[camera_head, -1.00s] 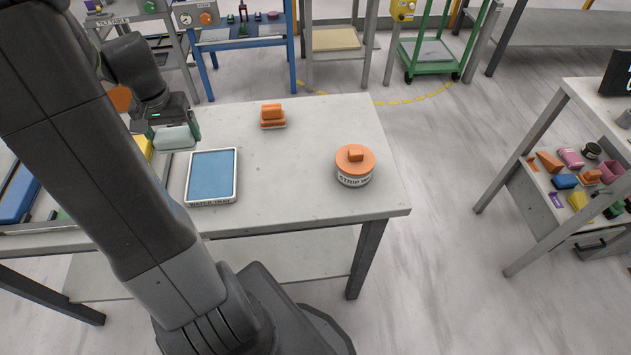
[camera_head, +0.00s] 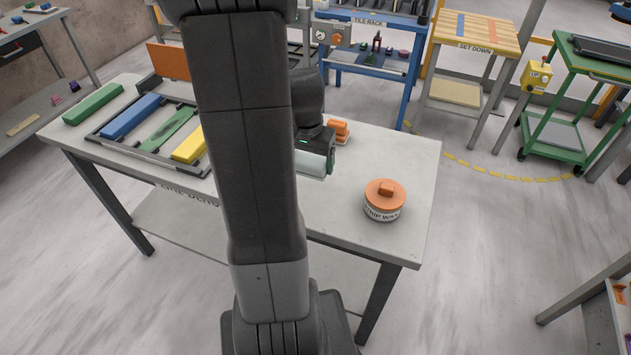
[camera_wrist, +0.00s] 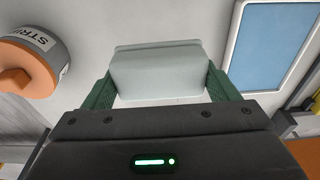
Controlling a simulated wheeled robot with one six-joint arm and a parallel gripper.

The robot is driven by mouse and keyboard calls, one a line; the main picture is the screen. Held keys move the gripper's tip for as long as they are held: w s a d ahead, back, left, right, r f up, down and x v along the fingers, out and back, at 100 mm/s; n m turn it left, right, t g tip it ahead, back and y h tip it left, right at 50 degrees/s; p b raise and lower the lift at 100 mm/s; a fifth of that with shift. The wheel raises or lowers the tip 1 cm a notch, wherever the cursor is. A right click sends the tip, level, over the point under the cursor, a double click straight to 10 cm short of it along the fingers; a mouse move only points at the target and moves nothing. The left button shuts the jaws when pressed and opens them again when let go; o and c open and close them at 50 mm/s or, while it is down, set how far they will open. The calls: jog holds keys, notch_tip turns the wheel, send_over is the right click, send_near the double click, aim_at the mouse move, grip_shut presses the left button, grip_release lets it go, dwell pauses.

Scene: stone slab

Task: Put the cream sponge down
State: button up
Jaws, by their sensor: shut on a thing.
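The sponge, a pale whitish block (camera_wrist: 157,72), is gripped between the two green fingers of my gripper (camera_wrist: 160,88). In the head view my gripper (camera_head: 316,150) hangs over the grey stone-topped table, with the sponge (camera_head: 311,164) at its lower end. It is left of the orange-lidded tub and in front of the small orange block. The wrist view shows the sponge above the pale slab, with the tub (camera_wrist: 30,68) to its left and a blue-filled white tray (camera_wrist: 268,45) to its right. I cannot tell how high the sponge is above the slab.
The orange-lidded "STRIP WAX" tub (camera_head: 384,201) stands at the table's right. An orange block (camera_head: 339,130) lies behind the gripper. A dark rack with blue (camera_head: 130,117) and yellow bars is at left. A striped "SET DOWN" table (camera_head: 478,33) stands beyond. My arm hides mid-table.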

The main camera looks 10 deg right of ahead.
aim_at(311, 187)
jog(key=shift+f, duration=2.95)
jog(key=shift+f, duration=0.2)
jog(key=o, duration=1.2)
jog(key=shift+o, duration=0.2)
jog(key=shift+r, duration=0.1)
jog(key=shift+r, duration=0.1)
jog(key=r, duration=0.8)
jog(key=s+r, duration=0.1)
jog(key=r, duration=0.3)
jog(key=shift+s+a, duration=0.1)
jog(key=shift+a, duration=0.3)
